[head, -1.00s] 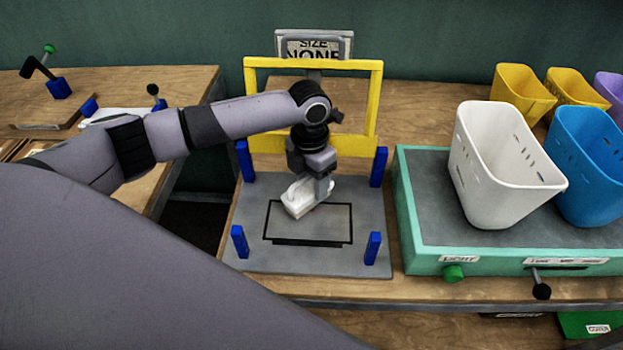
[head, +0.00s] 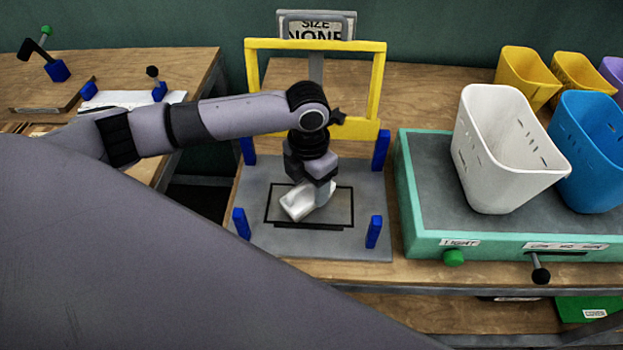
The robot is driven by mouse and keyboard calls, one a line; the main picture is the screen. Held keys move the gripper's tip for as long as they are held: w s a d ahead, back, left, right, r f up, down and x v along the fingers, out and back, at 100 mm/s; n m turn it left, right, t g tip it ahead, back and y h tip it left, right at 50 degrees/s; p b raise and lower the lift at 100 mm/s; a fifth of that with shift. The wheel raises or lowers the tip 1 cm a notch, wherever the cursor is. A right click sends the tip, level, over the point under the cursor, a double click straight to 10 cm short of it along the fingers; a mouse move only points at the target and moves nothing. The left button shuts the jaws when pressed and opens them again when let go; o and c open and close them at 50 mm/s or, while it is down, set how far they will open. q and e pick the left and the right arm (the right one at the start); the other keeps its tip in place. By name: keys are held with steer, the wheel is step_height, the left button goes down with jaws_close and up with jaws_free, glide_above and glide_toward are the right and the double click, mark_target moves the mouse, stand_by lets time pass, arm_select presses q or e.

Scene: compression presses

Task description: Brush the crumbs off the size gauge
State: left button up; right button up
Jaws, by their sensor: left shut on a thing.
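The size gauge is a grey plate (head: 265,240) with blue corner posts, a yellow frame (head: 380,80) and a sign reading "SIZE NONE" (head: 316,28) behind it. A black outlined rectangle (head: 345,210) is marked on the plate. My left gripper (head: 312,200) is over this rectangle, shut on a white object (head: 298,203), likely the brush, held tilted at the plate. I cannot tell whether it touches the surface. No crumbs can be made out; the gripper and white object hide part of the rectangle. My right gripper is not in view.
A green-edged box (head: 425,240) with a green knob and a black lever stands right of the gauge. A white bin (head: 500,150) and a blue bin (head: 590,150) stand on it. Yellow bins (head: 527,75) are behind. A second bench (head: 120,75) is at left.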

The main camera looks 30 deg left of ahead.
arm_select(q)
steer(key=shift+s+d+f, duration=0.35)
steer(key=shift+s, duration=0.25)
steer(key=shift+w+r, duration=0.15)
steer(key=shift+r, duration=2.55)
steer(key=shift+c, duration=1.4)
steer(key=shift+a+r, duration=0.1)
steer(key=shift+r, duration=0.4)
steer(key=shift+r, duration=1.5)
